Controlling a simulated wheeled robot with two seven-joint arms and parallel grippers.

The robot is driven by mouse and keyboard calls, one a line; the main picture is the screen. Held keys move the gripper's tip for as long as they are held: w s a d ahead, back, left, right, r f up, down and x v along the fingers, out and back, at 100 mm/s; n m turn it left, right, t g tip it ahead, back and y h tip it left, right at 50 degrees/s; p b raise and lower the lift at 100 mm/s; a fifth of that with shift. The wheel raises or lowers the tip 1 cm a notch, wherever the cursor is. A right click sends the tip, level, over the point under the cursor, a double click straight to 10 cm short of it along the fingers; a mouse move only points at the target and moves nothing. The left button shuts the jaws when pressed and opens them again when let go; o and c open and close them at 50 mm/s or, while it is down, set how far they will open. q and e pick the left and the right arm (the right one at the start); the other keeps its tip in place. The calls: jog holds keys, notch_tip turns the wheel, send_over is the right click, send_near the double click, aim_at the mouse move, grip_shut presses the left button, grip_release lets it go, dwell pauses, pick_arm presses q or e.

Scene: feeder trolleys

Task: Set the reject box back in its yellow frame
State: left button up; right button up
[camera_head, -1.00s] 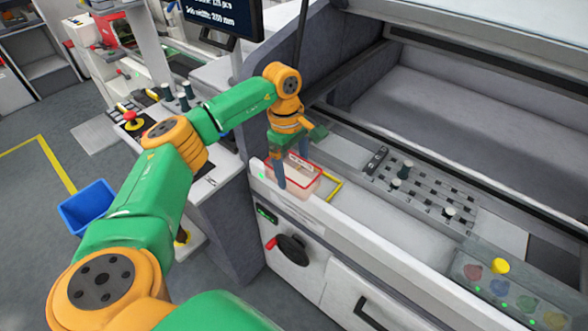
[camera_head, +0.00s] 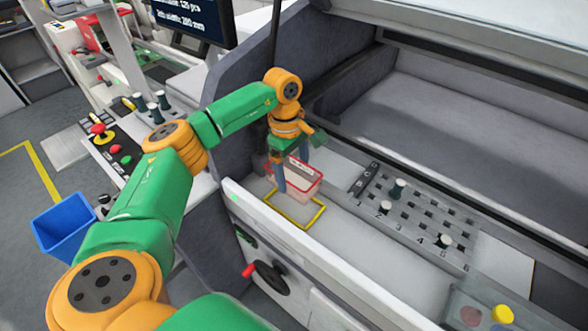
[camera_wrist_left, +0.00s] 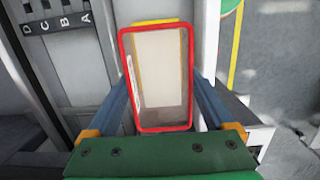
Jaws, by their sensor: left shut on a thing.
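The reject box (camera_head: 304,182) is a clear, pale box with a red rim. My left gripper (camera_head: 291,173) is shut on it, with a blue finger on each side. In the left wrist view the box (camera_wrist_left: 160,80) fills the middle between the fingers. The yellow frame (camera_head: 284,214) lies on the pale ledge, just in front of and below the box in the head view, and looks empty. Its far part is hidden behind the box. A yellow edge also shows past the box's rim in the left wrist view (camera_wrist_left: 157,21). The gap under the box is hard to judge. My right gripper is out of view.
A slotted grey plate (camera_head: 425,215) with several dark-bodied pegs lies right of the box. A grey side wall (camera_head: 240,110) rises behind my left arm. A red-handled knob (camera_head: 268,278) is on the front below. A blue bin (camera_head: 66,222) stands at left.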

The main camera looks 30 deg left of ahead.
aim_at(295, 182)
pick_arm(q)
jog(key=f+b, duration=0.2)
jog(key=f, duration=0.1)
jog(key=shift+w+f, duration=0.25)
jog(key=shift+w, duration=0.1)
jog(key=shift+s+f+b, duration=0.2)
jog(key=shift+f+b, duration=0.85)
jog(key=shift+f, duration=0.05)
jog(key=shift+w+f+b, duration=0.1)
jog(key=shift+f+b, duration=1.25)
jog(key=shift+f, duration=0.45)
jog(key=shift+r, duration=0.1)
jog(key=o, duration=1.1)
jog(key=shift+o, duration=0.2)
